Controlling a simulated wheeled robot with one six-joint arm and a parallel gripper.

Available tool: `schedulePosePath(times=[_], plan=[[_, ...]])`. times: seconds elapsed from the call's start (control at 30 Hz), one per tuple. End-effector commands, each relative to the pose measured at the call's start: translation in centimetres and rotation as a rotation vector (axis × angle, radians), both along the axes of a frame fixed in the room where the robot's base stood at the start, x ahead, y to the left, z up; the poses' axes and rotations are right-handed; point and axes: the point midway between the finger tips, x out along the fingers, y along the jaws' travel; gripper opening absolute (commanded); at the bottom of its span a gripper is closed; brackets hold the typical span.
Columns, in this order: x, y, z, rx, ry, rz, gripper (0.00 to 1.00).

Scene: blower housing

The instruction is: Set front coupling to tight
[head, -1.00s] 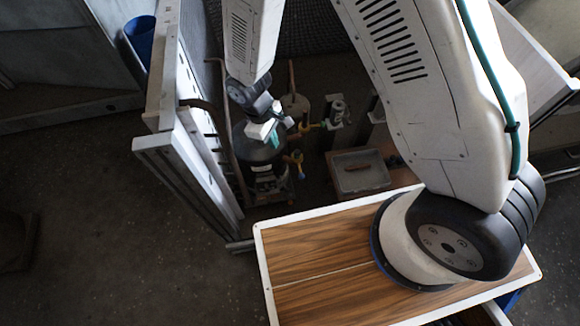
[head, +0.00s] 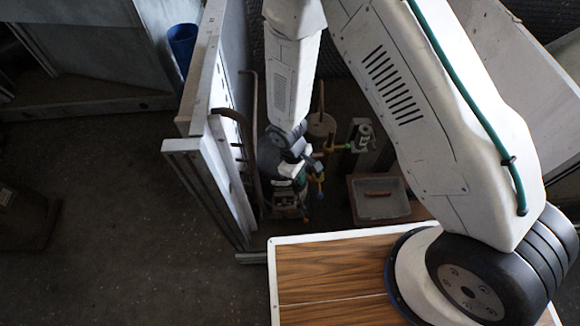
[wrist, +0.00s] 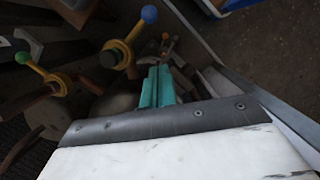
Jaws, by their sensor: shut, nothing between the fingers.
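Two couplings with yellow ring collars and ball-tipped levers show in the wrist view. One has a blue ball (wrist: 118,53); the other, with a green ball (wrist: 55,84), lies farther left. No label shows which is the front coupling. In the head view, a yellow fitting (head: 329,149) and a smaller one below it (head: 318,177) sit right of my gripper (head: 301,179). My gripper's teal fingers (wrist: 157,88) are shut and empty, apart from the blue-ball coupling in the wrist view. Collar markings are too small to read.
A pale panel frame (head: 205,150) stands close on the left with a brown bent pipe (head: 250,150). A grey tray (head: 381,198) lies right of the fittings. A wood-topped surface (head: 330,275) is in front. Open floor lies at the left.

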Motion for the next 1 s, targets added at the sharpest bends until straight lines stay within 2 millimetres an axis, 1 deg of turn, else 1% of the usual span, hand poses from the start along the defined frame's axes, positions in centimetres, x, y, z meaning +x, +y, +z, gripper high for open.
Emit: schedulePosePath(times=[0.03,0.1,0.23,0.4,0.73,0.77,0.8,0.83,0.9,1.0], plan=[[-0.2,-0.3,-1.2,-0.003,0.003,0.000,0.00],[-0.6,-0.8,-2.0,-0.001,0.003,0.000,0.00],[-1.7,-2.4,-2.1,-0.001,0.002,-0.002,0.00],[-2.4,-3.4,-2.4,-0.001,0.000,-0.002,0.00],[-2.5,-3.6,-2.4,0.000,0.000,-0.002,0.00],[-2.5,-0.4,-2.4,0.002,-0.004,0.006,0.00],[-2.5,-1.6,-2.4,0.001,-0.002,0.002,0.00],[-2.5,-2.0,-2.4,0.000,0.000,0.004,0.00],[-2.4,-2.8,-2.4,0.000,-0.001,0.009,0.00],[-2.0,-3.2,-2.4,0.000,-0.001,0.032,0.00]])
